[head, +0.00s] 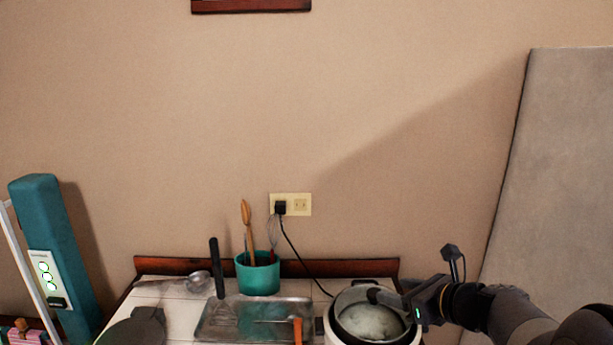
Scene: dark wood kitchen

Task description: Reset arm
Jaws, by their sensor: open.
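My arm (515,312) reaches in from the lower right corner. My gripper (385,298) points left over the back right part of a round white pot (335,336) with a dark inner rim. The gripper is open, with nothing visible held in it. I cannot tell whether its fingers touch the pot's rim. The pot's inside looks pale and cloudy. Its lower part is cut off by the picture's bottom edge.
A teal utensil holder (258,276) stands left of the pot, behind a glassy tray (220,322). A ladle (199,281) and a dark pan (137,330) are further left. A black cord runs from the outlet (298,205) towards the pot. A grey panel (565,170) stands right.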

